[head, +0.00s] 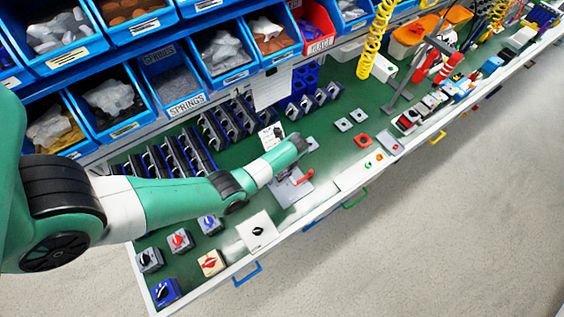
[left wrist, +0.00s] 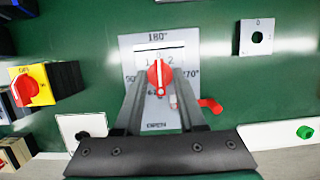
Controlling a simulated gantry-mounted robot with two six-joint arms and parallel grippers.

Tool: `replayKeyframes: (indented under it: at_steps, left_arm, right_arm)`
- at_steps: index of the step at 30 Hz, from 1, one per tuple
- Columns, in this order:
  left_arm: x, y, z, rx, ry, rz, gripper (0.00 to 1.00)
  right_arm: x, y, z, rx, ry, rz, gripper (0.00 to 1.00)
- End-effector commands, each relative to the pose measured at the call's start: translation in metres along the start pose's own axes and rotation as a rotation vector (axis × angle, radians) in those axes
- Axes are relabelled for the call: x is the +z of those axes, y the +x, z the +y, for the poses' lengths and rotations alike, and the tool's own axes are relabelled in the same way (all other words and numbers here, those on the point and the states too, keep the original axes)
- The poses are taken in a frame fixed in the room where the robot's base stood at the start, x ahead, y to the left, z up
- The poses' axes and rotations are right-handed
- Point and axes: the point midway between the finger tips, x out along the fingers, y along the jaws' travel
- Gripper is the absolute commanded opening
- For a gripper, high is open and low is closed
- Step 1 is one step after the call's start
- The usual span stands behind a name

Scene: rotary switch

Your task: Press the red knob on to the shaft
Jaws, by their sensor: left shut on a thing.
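In the left wrist view the red knob (left wrist: 159,76), with a white pointer line, sits between the fingertips of my left gripper (left wrist: 160,90), which is shut on it. It is over a grey plate (left wrist: 146,42) printed with angle marks such as 180° and 270°. The shaft is hidden, and I cannot tell whether the knob touches it. A red lever (left wrist: 210,105) is at the plate's right side. In the head view my left arm reaches the grey plate (head: 286,191) and hides the knob; the red lever (head: 304,178) shows beside it. My right gripper is not in view.
A yellow switch with red handle (left wrist: 32,86) stands left in the wrist view. Several switches, such as a red-knob one (head: 180,241), stand at the bench's front left. Blue bins (head: 112,108) and a rack of black parts (head: 190,150) line the back.

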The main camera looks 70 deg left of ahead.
Motion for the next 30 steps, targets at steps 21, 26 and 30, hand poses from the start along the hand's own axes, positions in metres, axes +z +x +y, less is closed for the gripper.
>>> replayKeyframes:
  at_steps: [21, 26, 30]
  left_arm:
    - [0.001, -0.017, 0.000, -0.001, 0.000, 0.000, 0.75]
    - [0.002, -0.055, -0.001, -0.004, 0.001, 0.000, 0.75]
    - [0.001, -0.087, -0.001, -0.003, 0.001, 0.000, 0.75]
  right_arm:
    - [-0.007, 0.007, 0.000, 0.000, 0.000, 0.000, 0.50]
    - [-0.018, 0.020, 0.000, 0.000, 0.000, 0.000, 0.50]
    - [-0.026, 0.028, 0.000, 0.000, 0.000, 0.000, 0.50]
